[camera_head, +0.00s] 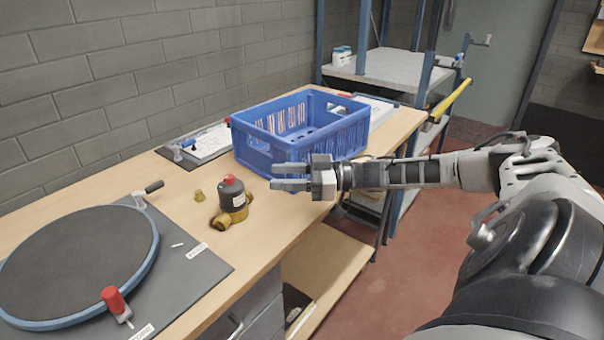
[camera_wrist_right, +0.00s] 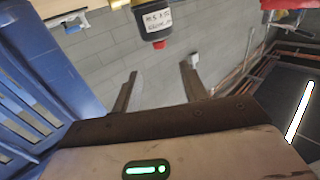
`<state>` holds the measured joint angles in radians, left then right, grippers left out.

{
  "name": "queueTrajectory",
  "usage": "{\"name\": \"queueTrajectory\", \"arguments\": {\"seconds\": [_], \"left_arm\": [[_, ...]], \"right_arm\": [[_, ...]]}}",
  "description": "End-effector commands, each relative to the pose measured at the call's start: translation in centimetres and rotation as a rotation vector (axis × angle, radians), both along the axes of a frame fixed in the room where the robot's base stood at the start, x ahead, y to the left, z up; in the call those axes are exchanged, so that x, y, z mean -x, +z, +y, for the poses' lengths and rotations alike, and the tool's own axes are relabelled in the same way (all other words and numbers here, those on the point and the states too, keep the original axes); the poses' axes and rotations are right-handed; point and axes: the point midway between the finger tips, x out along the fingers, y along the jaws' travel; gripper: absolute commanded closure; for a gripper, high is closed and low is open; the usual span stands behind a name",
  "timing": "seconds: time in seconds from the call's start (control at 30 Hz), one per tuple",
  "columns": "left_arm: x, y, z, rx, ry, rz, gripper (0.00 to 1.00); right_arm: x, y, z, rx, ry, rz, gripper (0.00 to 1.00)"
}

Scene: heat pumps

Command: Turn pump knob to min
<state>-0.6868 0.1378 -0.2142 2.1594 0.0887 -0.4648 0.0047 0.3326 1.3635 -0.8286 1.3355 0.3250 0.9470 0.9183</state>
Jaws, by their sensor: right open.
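The pump (camera_head: 236,201) stands on the wooden workbench, with a dark body, a white label and brass fittings. Its red knob (camera_head: 229,180) is on top. My right gripper (camera_head: 273,177) is open and empty, to the right of the pump and apart from it, in front of the blue crate. In the right wrist view the pump (camera_wrist_right: 155,20) appears upside down at the top, with the red knob (camera_wrist_right: 158,43) beyond and between the open fingers (camera_wrist_right: 159,70). The knob's setting cannot be read. My left gripper is not in view.
A blue crate (camera_head: 270,153) stands behind my right gripper and also fills the left of the wrist view (camera_wrist_right: 45,65). A round dark plate with a blue rim (camera_head: 150,262) and a red-handled clamp (camera_head: 114,300) lie at left. A small brass piece (camera_head: 199,195) sits beside the pump.

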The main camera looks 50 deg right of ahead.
Motion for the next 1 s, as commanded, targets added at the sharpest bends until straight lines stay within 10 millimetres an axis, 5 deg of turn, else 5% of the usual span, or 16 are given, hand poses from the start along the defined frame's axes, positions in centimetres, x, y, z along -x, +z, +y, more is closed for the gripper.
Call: {"name": "queueTrajectory", "arguments": {"seconds": [0.3, 1.0], "left_arm": [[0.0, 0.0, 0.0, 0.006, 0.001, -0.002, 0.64], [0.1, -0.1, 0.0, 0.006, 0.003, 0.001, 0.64]], "right_arm": [[2.8, 0.0, -2.6, 0.001, 0.000, -0.001, 0.56], [2.9, 0.0, -2.7, -0.001, 0.000, -0.001, 0.56]]}}
